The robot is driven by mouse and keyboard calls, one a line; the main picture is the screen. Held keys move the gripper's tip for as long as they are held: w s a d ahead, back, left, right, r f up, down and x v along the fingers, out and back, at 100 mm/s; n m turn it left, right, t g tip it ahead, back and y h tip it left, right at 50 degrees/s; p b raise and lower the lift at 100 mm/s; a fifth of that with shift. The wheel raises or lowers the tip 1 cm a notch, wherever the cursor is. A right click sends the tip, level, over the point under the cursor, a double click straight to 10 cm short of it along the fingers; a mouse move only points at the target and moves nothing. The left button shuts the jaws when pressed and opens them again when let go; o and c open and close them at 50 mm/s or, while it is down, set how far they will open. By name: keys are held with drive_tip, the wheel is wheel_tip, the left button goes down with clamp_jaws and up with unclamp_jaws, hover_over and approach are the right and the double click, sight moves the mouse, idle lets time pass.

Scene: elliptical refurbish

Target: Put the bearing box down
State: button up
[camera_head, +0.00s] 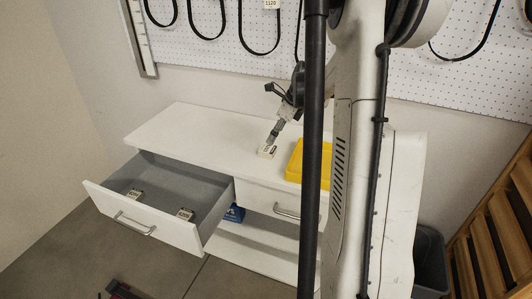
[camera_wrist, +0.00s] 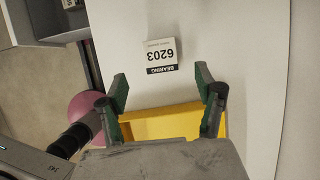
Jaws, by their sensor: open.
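The bearing box (camera_head: 267,152) is a small white box on the white cabinet top. In the wrist view the bearing box (camera_wrist: 161,54) shows the upside-down label "6203 BEARING" and lies just beyond my fingertips, with bare tabletop around it. My gripper (camera_wrist: 163,78) is open, its two green-padded fingers spread wider than the box with nothing between them. In the head view my gripper (camera_head: 274,137) points down close above the box; the exact gap there cannot be told.
A yellow tray (camera_head: 297,162) stands on the cabinet top right of the box, also in the wrist view (camera_wrist: 165,123). The open drawer (camera_head: 175,225) holds two small boxes (camera_head: 134,194) (camera_head: 185,214). A blue box (camera_head: 234,213) sits on the lower shelf. The top's left part is clear.

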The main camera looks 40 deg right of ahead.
sight(267, 148)
drive_tip(key=x, duration=0.9)
drive_tip(key=shift+s, duration=0.1)
drive_tip(key=shift+c, duration=0.3)
drive_tip(key=c, duration=1.4)
drive_tip(key=shift+o, duration=0.2)
drive_tip(key=shift+r, duration=0.1)
drive_tip(key=shift+r, duration=0.5)
wheel_tip(267, 148, up, 3)
drive_tip(key=shift+f, duration=0.1)
drive_tip(key=a+r, duration=0.7)
drive_tip(key=a, duration=0.4)
drive_tip(key=shift+a, duration=0.35)
